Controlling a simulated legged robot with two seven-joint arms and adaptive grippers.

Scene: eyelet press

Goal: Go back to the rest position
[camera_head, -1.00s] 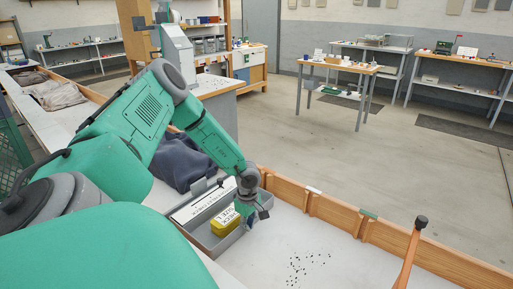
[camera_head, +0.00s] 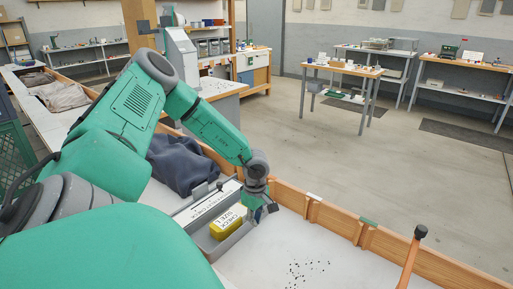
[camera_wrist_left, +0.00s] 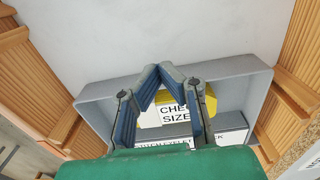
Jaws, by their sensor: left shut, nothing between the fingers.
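My left gripper (camera_head: 262,208) hangs above the right end of a grey tray (camera_head: 206,251) in the head view. In the left wrist view its blue-padded fingers (camera_wrist_left: 158,72) meet at the tips, shut and empty. Behind them in that view is the grey tray (camera_wrist_left: 95,95). A yellow block (camera_head: 226,224) with a "CHECK SIZE" label lies in the tray; it also shows in the left wrist view (camera_wrist_left: 210,101), partly hidden by the fingers. A white labelled strip (camera_head: 208,203) lies along the tray's far side. My right gripper is not in view.
The tray stands on a white worktop (camera_head: 330,250) with a wooden rim (camera_head: 345,222). Small dark pieces (camera_head: 308,271) lie scattered there. A dark blue cloth (camera_head: 182,165) lies behind the tray. An orange-handled tool (camera_head: 411,258) stands at the right.

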